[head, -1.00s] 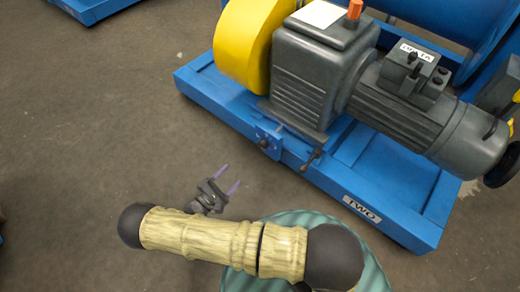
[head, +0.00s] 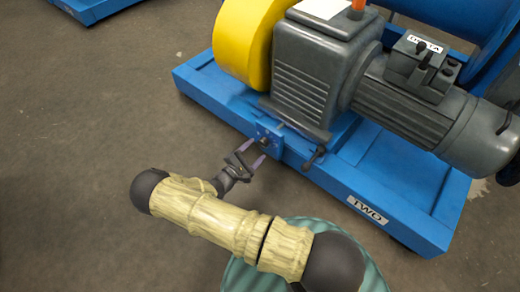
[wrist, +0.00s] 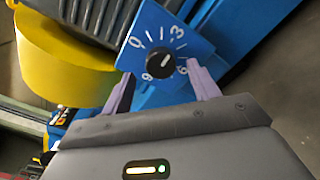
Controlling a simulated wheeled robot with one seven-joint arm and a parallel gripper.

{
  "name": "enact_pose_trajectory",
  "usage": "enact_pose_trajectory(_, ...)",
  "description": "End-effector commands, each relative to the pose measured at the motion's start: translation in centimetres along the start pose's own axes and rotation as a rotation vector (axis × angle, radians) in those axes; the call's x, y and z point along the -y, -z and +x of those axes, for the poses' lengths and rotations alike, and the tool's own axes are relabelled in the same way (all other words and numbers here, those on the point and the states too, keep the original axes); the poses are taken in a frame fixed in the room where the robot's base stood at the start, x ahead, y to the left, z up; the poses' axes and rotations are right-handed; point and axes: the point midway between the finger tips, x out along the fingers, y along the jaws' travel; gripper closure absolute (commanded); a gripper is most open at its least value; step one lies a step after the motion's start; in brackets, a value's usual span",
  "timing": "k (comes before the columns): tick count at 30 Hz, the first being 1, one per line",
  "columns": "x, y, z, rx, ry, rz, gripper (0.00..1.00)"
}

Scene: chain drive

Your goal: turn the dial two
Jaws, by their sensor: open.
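The dial (wrist: 160,66) is a black round knob with a pale pointer line, on a blue plate (wrist: 150,22) marked with white numbers. In the head view the dial (head: 265,142) sits on the front side of the blue base frame (head: 420,217), which bears a label reading TWO. My gripper (head: 251,156) is open in front of the dial. In the wrist view its two purple fingers (wrist: 160,84) stand apart, one on each side of the dial in the picture. I cannot tell whether they touch it.
A grey motor and gearbox (head: 310,75) and a yellow guard (head: 240,40) stand on the frame. A lever (head: 314,158) sticks out right of the dial. The floor (head: 90,130) to the left is clear. Another blue frame (head: 90,8) is at the far left.

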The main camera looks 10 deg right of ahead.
Motion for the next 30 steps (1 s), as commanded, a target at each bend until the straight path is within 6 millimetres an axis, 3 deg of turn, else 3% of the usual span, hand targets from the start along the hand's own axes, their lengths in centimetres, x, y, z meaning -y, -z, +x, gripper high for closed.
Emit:
enact_pose_trajectory(6,0.2,0.1,3.2,0.005,0.003,0.001,0.40)
enact_pose_trajectory(17,-0.1,0.0,3.6,-0.001,-0.002,0.000,0.40)
enact_pose_trajectory(24,-0.1,0.0,3.5,-0.001,-0.002,0.000,0.84)
enact_pose_trajectory(30,-0.1,0.0,3.6,0.000,-0.001,-0.007,0.84)
